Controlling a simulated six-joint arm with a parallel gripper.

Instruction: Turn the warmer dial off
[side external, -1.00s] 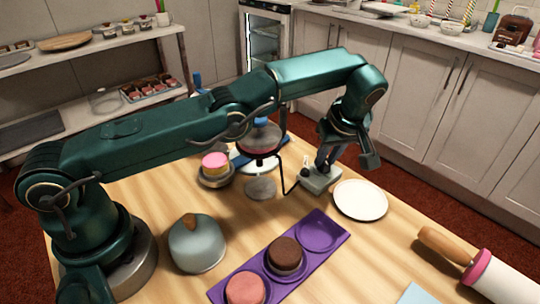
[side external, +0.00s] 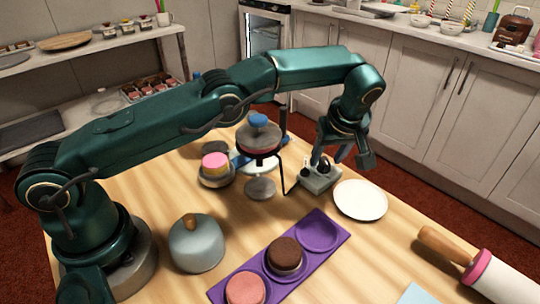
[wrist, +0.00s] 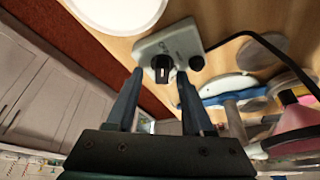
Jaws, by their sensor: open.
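The warmer's grey control box (side external: 319,180) stands on the table left of the white plate. Its black dial (wrist: 162,68) has a pale pointer mark and shows between my fingertips in the wrist view. A smaller round black knob (wrist: 196,63) sits at the box's edge, outside the fingers. My gripper (side external: 329,157) is over the box, pointing down, with its fingers open and nothing held. In the wrist view, my gripper (wrist: 160,73) has one finger on each side of the dial; I cannot tell whether they touch it.
The white plate (side external: 361,200) lies right of the box. A black cable (wrist: 270,45) runs from the box toward the stands. A purple tray (side external: 319,231) with two cakes, a grey domed cover (side external: 196,247) and a rolling pin (side external: 480,265) lie nearer. Bare wood separates them.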

